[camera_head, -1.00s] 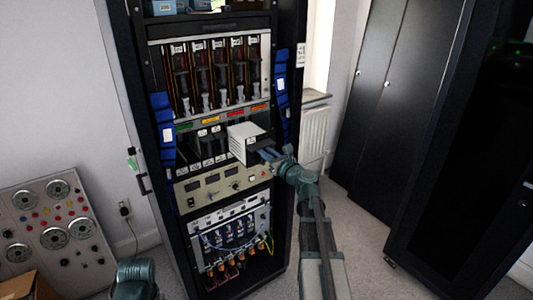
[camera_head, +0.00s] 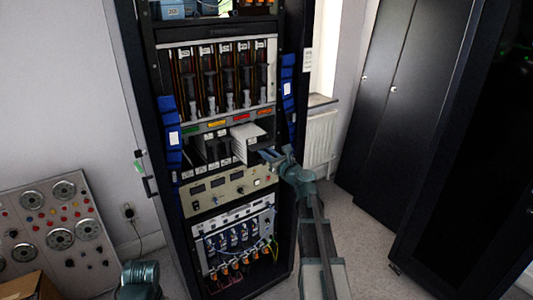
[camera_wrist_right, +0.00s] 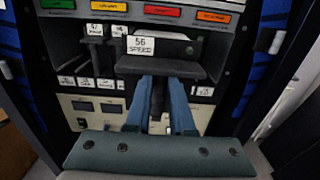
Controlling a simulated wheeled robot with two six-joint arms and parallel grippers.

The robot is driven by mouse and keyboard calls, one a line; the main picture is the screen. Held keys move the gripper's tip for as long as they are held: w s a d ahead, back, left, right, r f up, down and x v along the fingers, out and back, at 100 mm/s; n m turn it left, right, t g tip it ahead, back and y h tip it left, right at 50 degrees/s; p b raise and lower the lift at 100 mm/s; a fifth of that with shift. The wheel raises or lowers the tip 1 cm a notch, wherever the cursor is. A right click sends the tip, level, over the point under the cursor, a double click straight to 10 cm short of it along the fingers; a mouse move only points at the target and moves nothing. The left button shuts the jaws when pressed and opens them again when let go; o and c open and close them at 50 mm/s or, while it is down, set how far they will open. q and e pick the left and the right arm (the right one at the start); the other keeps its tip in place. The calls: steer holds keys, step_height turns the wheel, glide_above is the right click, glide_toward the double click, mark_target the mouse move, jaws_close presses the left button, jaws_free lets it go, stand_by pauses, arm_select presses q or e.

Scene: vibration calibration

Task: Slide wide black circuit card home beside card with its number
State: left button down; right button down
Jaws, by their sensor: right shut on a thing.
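The wide circuit card (camera_head: 246,146) shows a pale side and a dark front in the head view, partly inside the rack's middle card bay. In the right wrist view its black front (camera_wrist_right: 158,66) carries a white label reading 56. My right gripper (camera_head: 268,155) is shut on the card's front; its two blue fingers (camera_wrist_right: 161,88) reach up to it in the wrist view. Narrower black cards (camera_head: 210,150) stand to the left in the same bay; one has a label that looks like 47 (camera_wrist_right: 97,30). The card's rear is hidden. My left gripper is out of view.
Green, yellow, red and orange label strips (camera_head: 216,123) run above the bay. A metered beige panel (camera_head: 225,187) lies below it. Blue strips (camera_head: 287,88) flank the rack opening. Dark cabinets (camera_head: 385,90) stand at the right, with open floor before them.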

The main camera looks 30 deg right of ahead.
mark_target(259, 144)
steer(key=shift+w+a, duration=0.15)
steer(key=shift+w, duration=1.85)
steer(key=shift+w+a, duration=0.15)
steer(key=shift+w, duration=1.35)
steer(key=shift+w+a, duration=0.15)
steer(key=shift+w, duration=1.35)
steer(key=shift+w+f, duration=0.1)
steer(key=shift+w, duration=0.55)
steer(key=shift+w+a, duration=0.1)
steer(key=shift+w, duration=0.8)
steer(key=c, duration=0.7)
jaws_free()
steer(key=shift+w, duration=0.1)
